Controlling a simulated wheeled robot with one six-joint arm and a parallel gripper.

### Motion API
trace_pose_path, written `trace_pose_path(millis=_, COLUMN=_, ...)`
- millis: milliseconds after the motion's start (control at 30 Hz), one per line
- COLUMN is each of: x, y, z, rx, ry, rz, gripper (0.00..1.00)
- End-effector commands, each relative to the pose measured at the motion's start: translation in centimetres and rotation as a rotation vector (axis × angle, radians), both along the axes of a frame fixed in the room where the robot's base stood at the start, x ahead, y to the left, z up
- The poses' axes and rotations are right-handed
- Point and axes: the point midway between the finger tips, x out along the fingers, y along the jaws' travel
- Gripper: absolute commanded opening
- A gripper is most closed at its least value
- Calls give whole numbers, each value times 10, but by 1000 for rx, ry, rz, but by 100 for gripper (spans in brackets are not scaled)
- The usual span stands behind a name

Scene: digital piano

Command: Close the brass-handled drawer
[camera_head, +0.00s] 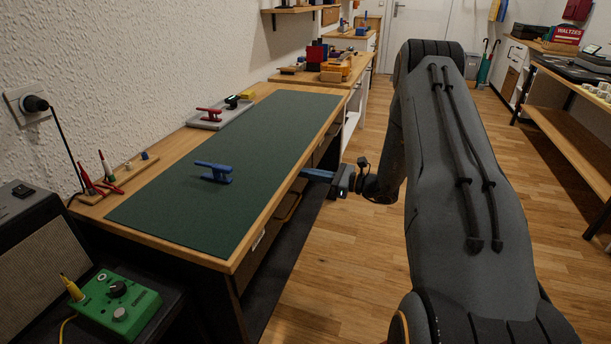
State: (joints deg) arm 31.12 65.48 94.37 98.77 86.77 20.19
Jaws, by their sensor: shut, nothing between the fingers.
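The workbench (288,96) has a wooden top, and its drawer fronts are seen steeply from above along its right side. A wooden drawer edge (289,208) shows below the bench top, near the middle of that side. I cannot make out a brass handle or tell how far any drawer stands out. My gripper (312,174) is shut and empty, with its blue fingers pointing left at the bench's right side, just below the top edge. Whether the fingertips touch a drawer front is hidden by the bench edge.
A green mat (225,165) covers the bench top, with a blue clamp-like tool (213,174) on it. A grey tray (220,115) holds a red tool. A green pedal (115,305) stands at the lower left.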

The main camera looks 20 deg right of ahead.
Motion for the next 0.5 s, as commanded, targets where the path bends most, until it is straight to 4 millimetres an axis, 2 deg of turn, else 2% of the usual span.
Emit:
trace_pose_path(millis=33, x=5, y=4, z=2, rx=-4, ry=-7, rz=1, gripper=0)
trace_pose_path(millis=267, x=3, y=-1, z=3, rx=-6, ry=-8, rz=2, gripper=0)
trace_pose_path(millis=500, x=-19, y=-33, z=2, rx=-2, ry=-4, rz=2, gripper=0)
